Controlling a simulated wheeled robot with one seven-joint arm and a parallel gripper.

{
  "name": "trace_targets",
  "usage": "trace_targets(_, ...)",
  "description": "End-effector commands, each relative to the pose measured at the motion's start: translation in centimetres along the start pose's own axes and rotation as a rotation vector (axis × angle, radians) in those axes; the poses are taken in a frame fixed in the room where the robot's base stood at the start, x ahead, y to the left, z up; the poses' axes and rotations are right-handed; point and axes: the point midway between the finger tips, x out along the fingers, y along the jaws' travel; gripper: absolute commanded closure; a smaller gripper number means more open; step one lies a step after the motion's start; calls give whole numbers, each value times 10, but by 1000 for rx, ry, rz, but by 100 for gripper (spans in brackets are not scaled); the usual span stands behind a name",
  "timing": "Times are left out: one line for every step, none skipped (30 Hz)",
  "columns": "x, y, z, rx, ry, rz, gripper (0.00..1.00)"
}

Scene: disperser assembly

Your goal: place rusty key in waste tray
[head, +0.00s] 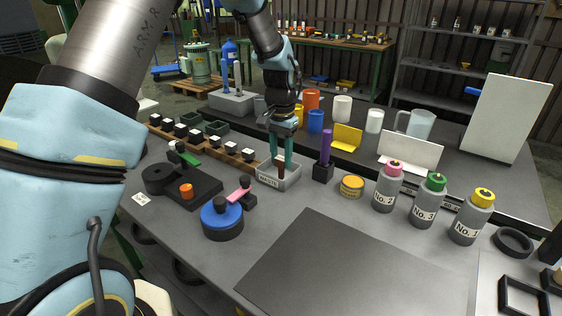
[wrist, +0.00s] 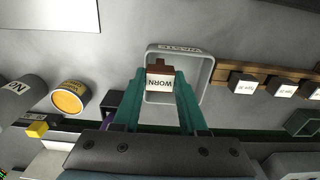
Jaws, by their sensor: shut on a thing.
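The waste tray (head: 268,182) is a small light grey open box with a front label. In the wrist view the tray's rim (wrist: 207,75) surrounds the key on most sides. The key's lower end appears within the tray's outline; I cannot tell whether it touches the floor.
A wooden rack (head: 224,146) with labelled black blocks stands behind left of the tray. A purple-handled tool in a black block (head: 323,170) and a yellow tin (head: 352,186) stand to the right. A blue round base (head: 222,222) is in front left. A dark flat plate (head: 350,270) lies in front.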

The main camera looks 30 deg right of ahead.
Motion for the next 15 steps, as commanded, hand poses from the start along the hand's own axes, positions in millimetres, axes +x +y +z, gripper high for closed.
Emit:
trace_targets(6, 0, 0, 0, -4, 1, 100)
trace_targets(11, 0, 1, 0, -4, 1, 100)
trace_targets(16, 0, 0, 0, -3, 1, 100)
trace_targets(19, 0, 0, 0, -3, 1, 100)
trace_targets(22, 0, 0, 0, -2, 0, 100)
trace_targets(23, 0, 0, 0, 0, 0, 100)
trace_targets(24, 0, 0, 0, 0, 0, 100)
trace_targets(24, 0, 0, 0, 1, -1, 100)
trace_targets(24, 0, 0, 0, 1, 0, 100)
trace_targets(24, 0, 0, 0, 1, 0, 100)
trace_targets(24, 0, 0, 0, 1, 0, 100)
trace_targets(24, 0, 0, 0, 1, 0, 100)
trace_targets(24, 0, 0, 0, 0, 0, 100)
trace_targets(25, 0, 0, 0, 0, 0, 100)
trace_targets(27, 0, 0, 0, 0, 0, 100)
